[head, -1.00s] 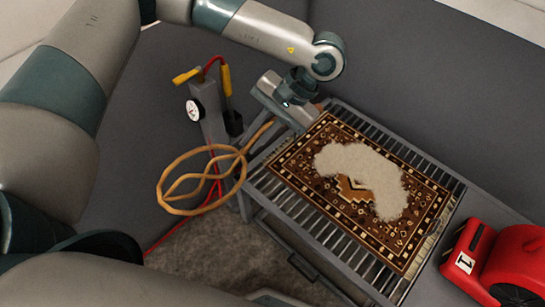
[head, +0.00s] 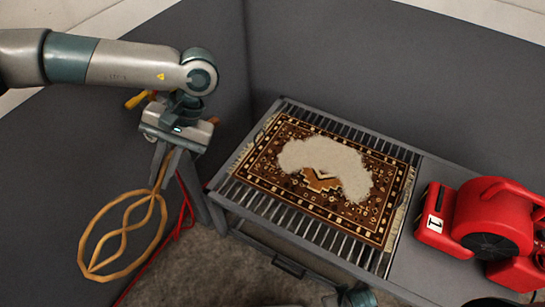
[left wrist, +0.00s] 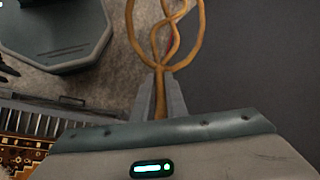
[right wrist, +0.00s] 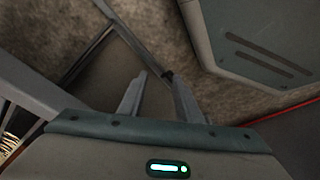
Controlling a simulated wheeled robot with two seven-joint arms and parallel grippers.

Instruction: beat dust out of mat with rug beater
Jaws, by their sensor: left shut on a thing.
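The patterned brown mat (head: 262,178) lies flat on a slatted metal rack (head: 222,200) in the head view. A pale, fluffy dust patch (head: 335,160) covers much of its middle. My left gripper (head: 165,172) is shut on the handle of the looped cane rug beater (head: 124,230), left of the rack and clear of the mat. The beater's head hangs low, pointing down and left. The left wrist view shows the beater handle (left wrist: 160,90) between the fingers of that gripper (left wrist: 161,82). My right gripper (right wrist: 156,80) is open and empty in the right wrist view, over the floor.
A red blower (head: 490,220) marked 1 stands at the right end of the rack's table. Dark grey walls (head: 330,60) close off the back and left. A red hose (head: 150,262) runs along the floor behind the beater. A mat corner (left wrist: 15,150) shows in the left wrist view.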

